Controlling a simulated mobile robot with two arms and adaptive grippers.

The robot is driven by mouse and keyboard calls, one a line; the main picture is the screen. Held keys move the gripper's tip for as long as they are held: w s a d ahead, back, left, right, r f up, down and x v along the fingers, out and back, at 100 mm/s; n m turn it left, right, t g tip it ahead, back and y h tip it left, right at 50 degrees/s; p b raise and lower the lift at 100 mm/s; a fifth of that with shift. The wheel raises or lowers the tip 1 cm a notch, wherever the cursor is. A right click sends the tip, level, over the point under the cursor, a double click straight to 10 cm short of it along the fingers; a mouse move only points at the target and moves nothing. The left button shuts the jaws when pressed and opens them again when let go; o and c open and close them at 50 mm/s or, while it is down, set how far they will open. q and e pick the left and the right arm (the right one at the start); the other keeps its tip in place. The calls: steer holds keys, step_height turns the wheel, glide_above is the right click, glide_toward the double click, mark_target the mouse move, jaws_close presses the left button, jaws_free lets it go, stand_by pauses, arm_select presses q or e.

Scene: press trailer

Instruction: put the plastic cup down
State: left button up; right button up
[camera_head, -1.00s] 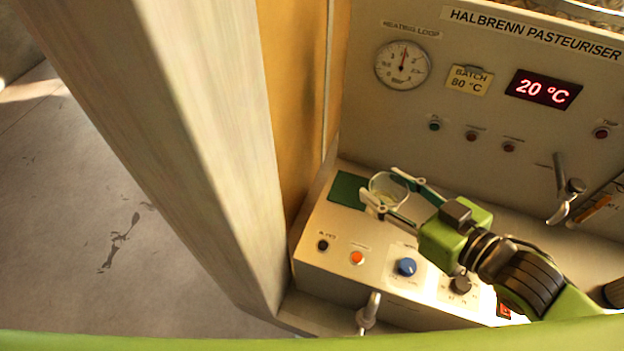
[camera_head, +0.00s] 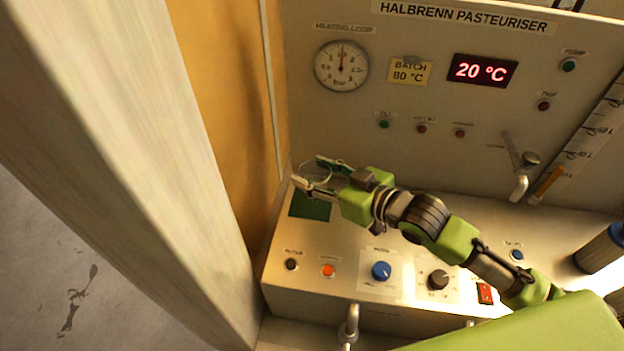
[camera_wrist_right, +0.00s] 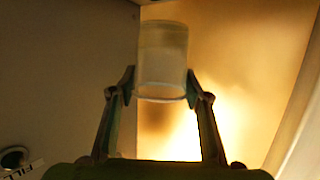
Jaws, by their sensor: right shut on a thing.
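The plastic cup (camera_head: 316,173) is clear and shows between the fingers of my right gripper (camera_head: 317,175) in the head view. My right gripper is shut on it, above the far left part of the machine's ledge, near the dark green pad (camera_head: 311,206). In the right wrist view the cup (camera_wrist_right: 162,60) is translucent, with a finger of the right gripper (camera_wrist_right: 160,90) on each side. I cannot tell exactly how high the cup is over the ledge. My left gripper is not in view.
The ledge (camera_head: 440,220) carries a black button, an orange button, a blue knob (camera_head: 381,271) and a dark knob (camera_head: 438,279). The upright panel with gauge (camera_head: 341,66) stands behind. A wide pale post (camera_head: 130,150) rises on the left.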

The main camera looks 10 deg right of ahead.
mark_target(308, 178)
steer(key=shift+w+a+f, duration=0.2)
steer(key=shift+w+f, duration=0.5)
steer(key=shift+f, duration=0.1)
step_height(308, 178, down, 2)
steer(key=shift+f+p, duration=0.1)
steer(key=shift+p, duration=0.6)
steer(key=shift+f, duration=0.45)
steer(key=shift+f, duration=0.1)
steer(key=shift+f, duration=0.15)
steer(key=o, duration=1.1)
